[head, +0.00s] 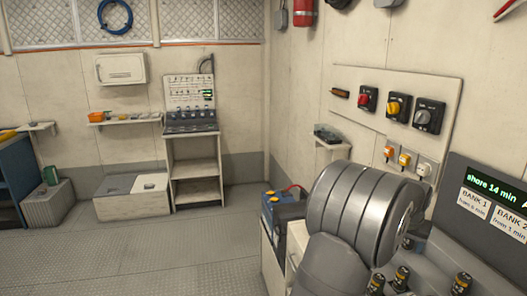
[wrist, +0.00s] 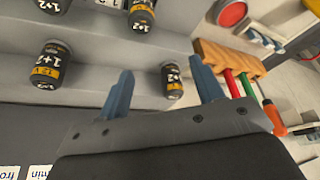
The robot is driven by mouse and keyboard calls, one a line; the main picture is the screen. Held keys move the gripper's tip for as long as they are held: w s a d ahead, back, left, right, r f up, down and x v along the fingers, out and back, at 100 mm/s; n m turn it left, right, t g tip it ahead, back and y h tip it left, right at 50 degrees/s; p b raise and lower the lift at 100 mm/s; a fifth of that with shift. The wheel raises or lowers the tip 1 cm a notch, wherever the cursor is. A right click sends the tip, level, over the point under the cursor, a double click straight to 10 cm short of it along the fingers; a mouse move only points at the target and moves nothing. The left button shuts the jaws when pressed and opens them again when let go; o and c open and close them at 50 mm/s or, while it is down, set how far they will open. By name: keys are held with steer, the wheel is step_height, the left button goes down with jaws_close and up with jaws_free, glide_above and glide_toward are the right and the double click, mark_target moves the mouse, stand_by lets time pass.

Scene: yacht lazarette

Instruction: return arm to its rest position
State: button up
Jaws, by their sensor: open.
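My gripper (wrist: 161,68) shows in the wrist view as two blue fingers standing wide apart, with nothing held between them. Just beyond the fingers is a grey stepped panel with black cylinders labelled "1+2", one of them (wrist: 50,66) left of the fingers. Another cylinder (wrist: 172,80) appears between the fingertips; I cannot tell how far beyond them it lies. In the head view my grey arm (head: 360,210) fills the lower right, and my gripper is not visible there.
Black cylinders (head: 401,277) and a display panel (head: 490,190) stand close to my arm. Wall switches (head: 398,108) and plugs (head: 404,158) are behind it. A wooden rack (wrist: 226,58) with coloured handles lies right of the fingers. The floor (head: 130,255) at left is clear.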

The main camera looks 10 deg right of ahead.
steer(key=w+a+f+n, duration=0.1)
steer(key=w+a, duration=0.6)
steer(key=a, duration=0.3)
steer(key=w+a+f+n, duration=0.2)
steer(key=w+a, duration=0.6)
steer(key=a, duration=0.3)
steer(key=shift+w+a+t+y, duration=0.2)
steer(key=shift+w+t+y, duration=0.05)
steer(key=shift+t+y, duration=0.05)
steer(key=shift+d, duration=0.1)
steer(key=s+d+r+m, duration=0.1)
steer(key=s+d, duration=0.4)
steer(key=d, duration=0.3)
steer(key=s+d+r+m, duration=0.1)
steer(key=s+d, duration=0.5)
steer(key=d, duration=0.3)
steer(key=shift+s+r, duration=0.2)
steer(key=shift+w, duration=0.1)
